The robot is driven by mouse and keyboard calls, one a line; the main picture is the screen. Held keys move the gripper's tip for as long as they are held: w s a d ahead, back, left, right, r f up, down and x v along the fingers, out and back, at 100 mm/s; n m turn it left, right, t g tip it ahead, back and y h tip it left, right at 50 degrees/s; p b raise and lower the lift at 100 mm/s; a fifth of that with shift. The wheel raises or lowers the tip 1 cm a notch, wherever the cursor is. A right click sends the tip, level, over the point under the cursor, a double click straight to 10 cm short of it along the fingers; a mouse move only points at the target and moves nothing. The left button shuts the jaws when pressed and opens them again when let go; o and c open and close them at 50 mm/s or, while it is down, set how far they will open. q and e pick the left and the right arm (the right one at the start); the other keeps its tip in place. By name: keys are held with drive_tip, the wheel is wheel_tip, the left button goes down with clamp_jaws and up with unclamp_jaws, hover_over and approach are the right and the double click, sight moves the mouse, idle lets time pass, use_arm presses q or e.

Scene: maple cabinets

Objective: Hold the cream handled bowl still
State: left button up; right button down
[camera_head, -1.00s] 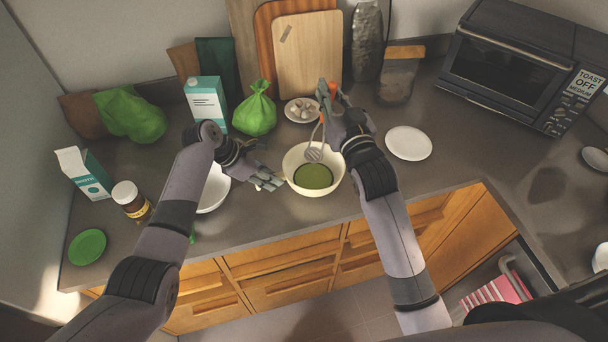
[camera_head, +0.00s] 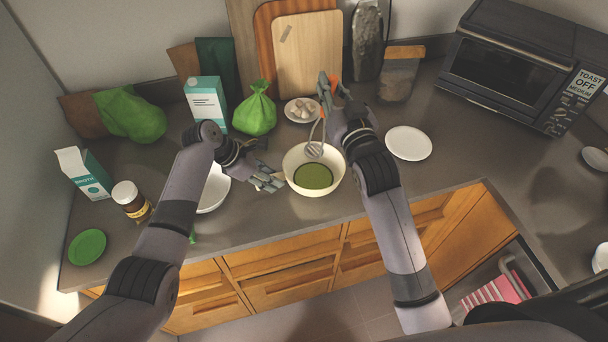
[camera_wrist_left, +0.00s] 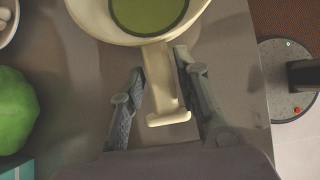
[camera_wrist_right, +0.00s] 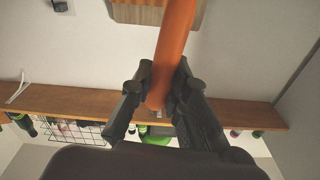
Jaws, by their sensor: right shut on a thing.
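The cream handled bowl (camera_head: 295,160) stands on the counter with green contents. In the left wrist view its handle (camera_wrist_left: 160,85) points toward my left gripper (camera_wrist_left: 160,65). That gripper is open, with one finger on each side of the handle; whether either finger touches it is hard to tell. In the head view my left gripper (camera_head: 272,180) is at the bowl's left side. My right gripper (camera_head: 332,88) is shut on the orange handle (camera_wrist_right: 172,50) of a utensil. The utensil's metal head (camera_head: 314,150) is over the bowl's far part, close to the green contents.
A white bowl (camera_head: 213,190) stands left of the cream bowl, partly hidden by my left arm. An empty white plate (camera_head: 409,143) lies to the right. The counter's front edge is close.

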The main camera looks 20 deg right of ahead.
use_arm(q)
drive_tip(key=shift+o, duration=1.3)
drive_tip(key=v, duration=1.2)
